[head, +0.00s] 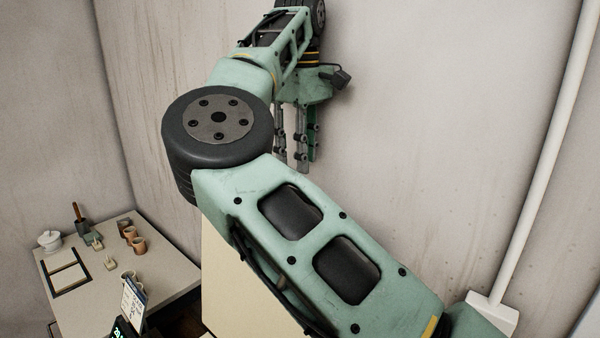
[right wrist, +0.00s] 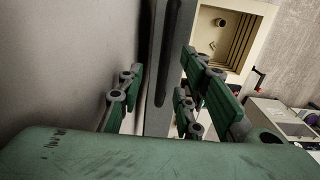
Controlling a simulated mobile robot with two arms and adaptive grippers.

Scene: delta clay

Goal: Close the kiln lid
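A flat cream panel (head: 228,275), which looks like part of the kiln or its lid, stands below and partly behind my right arm in the head view. In the right wrist view, a cream-rimmed box with a stepped, hollow inside (right wrist: 258,10), apparently the open kiln, shows beyond the fingers. A long dark grey bar (right wrist: 162,65) runs between the fingers; I cannot tell whether it is the lid's edge or touches them. My right gripper (head: 297,150) hangs high near the wall, fingers pointing down. Its fingers (right wrist: 165,95) are apart. My left gripper is out of view.
A pale table (head: 95,285) at lower left holds brown cups (head: 138,245), a white lidded pot (head: 49,240) and a dark-framed board (head: 67,278). A white pipe (head: 545,150) runs down the right wall. The wall is close behind my right gripper.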

